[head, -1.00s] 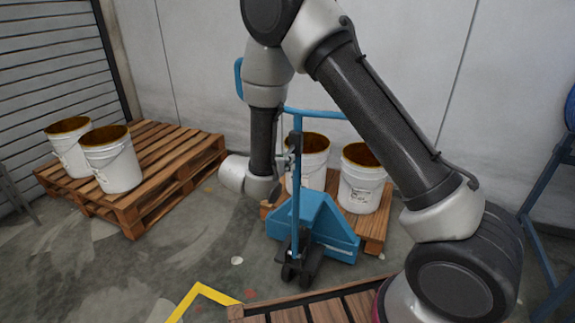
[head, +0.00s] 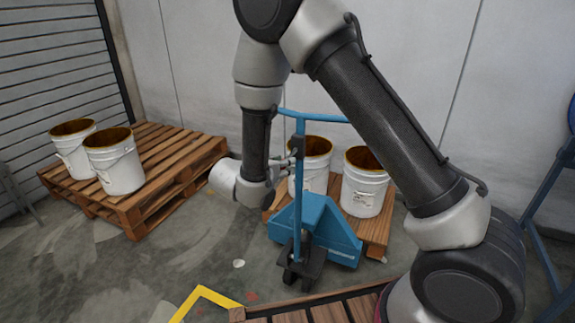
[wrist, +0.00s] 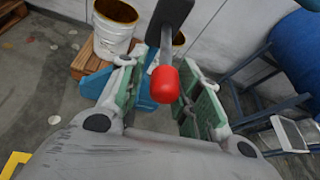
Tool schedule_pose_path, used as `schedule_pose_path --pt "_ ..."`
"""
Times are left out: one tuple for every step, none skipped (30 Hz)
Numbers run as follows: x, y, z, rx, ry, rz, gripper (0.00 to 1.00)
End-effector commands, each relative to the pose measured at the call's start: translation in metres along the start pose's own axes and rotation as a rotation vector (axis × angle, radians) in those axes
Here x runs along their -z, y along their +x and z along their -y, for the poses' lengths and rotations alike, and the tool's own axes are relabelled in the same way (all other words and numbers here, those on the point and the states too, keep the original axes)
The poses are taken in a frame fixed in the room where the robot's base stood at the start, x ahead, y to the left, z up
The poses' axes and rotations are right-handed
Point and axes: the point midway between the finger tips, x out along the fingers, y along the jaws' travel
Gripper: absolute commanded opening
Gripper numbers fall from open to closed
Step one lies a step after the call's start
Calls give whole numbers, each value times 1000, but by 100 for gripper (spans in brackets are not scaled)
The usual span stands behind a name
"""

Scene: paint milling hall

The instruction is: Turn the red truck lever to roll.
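The blue pallet truck (head: 315,226) stands at the middle of the head view, with its upright blue handle. In the wrist view the truck's lever shows as a dark arm (wrist: 171,14) ending in a red knob (wrist: 165,85). My gripper (wrist: 160,72) is open, its green-padded fingers on either side of the red knob in the picture. Gaps show between the knob and both fingers. In the head view my gripper (head: 283,164) is beside the truck's handle, small and partly hidden; the red knob cannot be made out there.
A pallet (head: 376,232) with two white buckets (head: 363,190) is behind the truck. Another pallet (head: 170,150) with two buckets (head: 116,172) stands at left. A blue drum on a blue stand (wrist: 285,60) is at right in the wrist view. Grey floor lies open at front left.

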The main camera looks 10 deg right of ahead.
Motion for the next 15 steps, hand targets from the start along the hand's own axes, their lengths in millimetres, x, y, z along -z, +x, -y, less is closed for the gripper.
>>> schedule_pose_path --pt "0 -14 -2 -7 0 2 34" --pt "-1 -21 -1 -6 2 2 34" --pt "-1 -30 -2 -5 1 2 34" --pt "0 -37 -2 -6 1 2 34" --pt "0 -43 -1 -5 1 2 34" --pt "0 -51 -1 -6 1 2 34" --pt "0 -56 -1 -4 1 1 34" --pt "0 -62 -1 -5 1 1 34" --pt "0 -67 -1 -3 2 1 34" --pt "0 -71 -1 -4 1 1 34" --pt "0 -74 -1 -3 2 1 34" --pt "0 -78 -1 -2 2 1 34" --pt "0 -80 0 -2 2 1 34" --pt "0 -82 0 -1 1 1 34" --pt "0 -83 0 -1 1 1 34"
